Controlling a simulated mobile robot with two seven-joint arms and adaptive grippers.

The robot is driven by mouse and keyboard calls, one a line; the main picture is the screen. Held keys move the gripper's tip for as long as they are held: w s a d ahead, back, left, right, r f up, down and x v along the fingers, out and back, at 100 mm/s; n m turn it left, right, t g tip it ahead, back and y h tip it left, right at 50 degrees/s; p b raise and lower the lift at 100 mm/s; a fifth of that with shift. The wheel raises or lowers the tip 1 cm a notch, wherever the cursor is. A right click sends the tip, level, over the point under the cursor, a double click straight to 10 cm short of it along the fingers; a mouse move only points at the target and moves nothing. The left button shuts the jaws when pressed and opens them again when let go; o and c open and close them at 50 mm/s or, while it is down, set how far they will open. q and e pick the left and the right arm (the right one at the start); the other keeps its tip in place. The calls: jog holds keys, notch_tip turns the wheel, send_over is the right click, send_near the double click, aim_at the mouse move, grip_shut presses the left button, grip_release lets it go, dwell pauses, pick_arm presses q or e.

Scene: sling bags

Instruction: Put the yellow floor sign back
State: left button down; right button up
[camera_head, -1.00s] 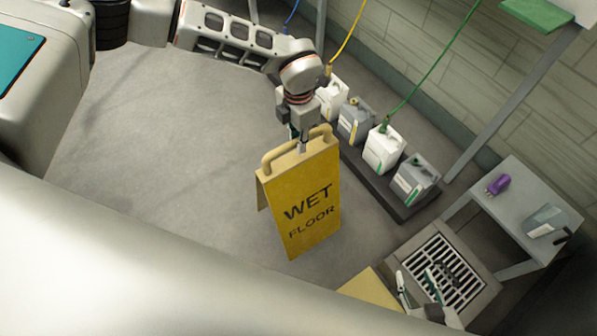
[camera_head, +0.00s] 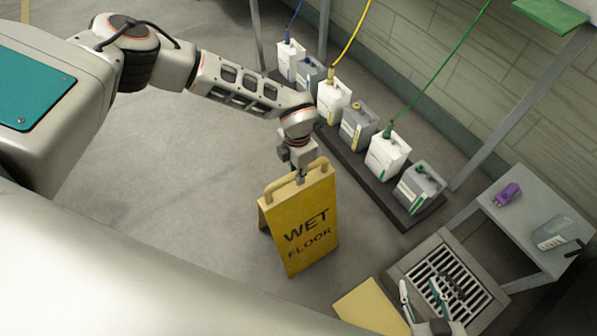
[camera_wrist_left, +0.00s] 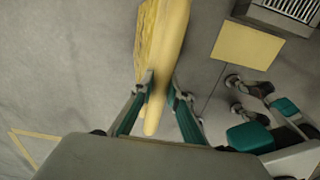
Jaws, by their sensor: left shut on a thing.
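The yellow floor sign (camera_head: 312,235), marked "WET FLOOR", stands upright in the middle of the head view, its two panels slightly apart. In the left wrist view the sign (camera_wrist_left: 162,50) runs edge-on between the two teal-padded fingers of my left gripper (camera_wrist_left: 158,95). I cannot tell whether its feet touch the floor. My right gripper (camera_head: 422,291) is open and empty near the floor grate. A yellow outline (camera_wrist_left: 35,145) is marked on the floor in the wrist view.
Several jugs (camera_head: 388,155) with hoses stand on a dark tray (camera_head: 408,218) along the wall. A grey table (camera_head: 525,205) holds a purple item (camera_head: 507,194) and a clear bottle (camera_head: 553,233). A floor grate (camera_head: 445,275) and yellow floor patch (camera_head: 370,308) lie lower right. Floor left of the sign is clear.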

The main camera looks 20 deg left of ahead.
pick_arm(q)
jog(key=shift+w+r, duration=0.15)
jog(key=shift+r, duration=0.05)
jog(key=shift+f, duration=0.1)
jog(key=c, duration=2)
grip_release()
jog(key=shift+o, duration=0.2)
jog(key=shift+f, duration=0.1)
